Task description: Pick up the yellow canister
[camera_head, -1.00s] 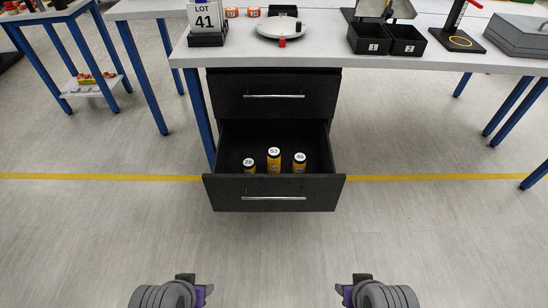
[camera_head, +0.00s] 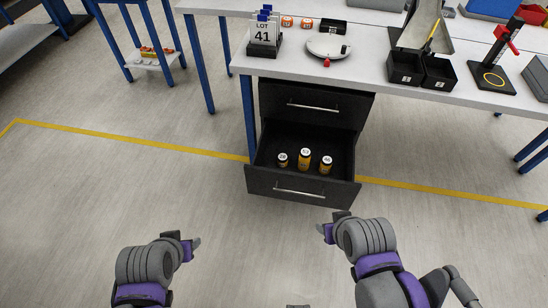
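Three yellow canisters with dark bands and white numbered lids stand upright in the open lower drawer (camera_head: 300,187) of a black cabinet. The left canister (camera_head: 282,160) is short, the middle canister (camera_head: 304,160) is the tallest, and the right canister (camera_head: 326,165) is between them in height. The lid numbers are too small to read surely now. My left gripper (camera_head: 195,244) is at the lower left, in front of the drawer and empty. My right gripper (camera_head: 322,229) is below the drawer front, also empty. Neither touches a canister. Their finger gaps cannot be made out.
The closed upper drawer (camera_head: 313,105) sits above the open one, under a white table (camera_head: 375,68). On the table are a LOT 41 sign (camera_head: 264,36), a round scale (camera_head: 329,46) and black bins (camera_head: 421,70). The floor before the drawer is clear.

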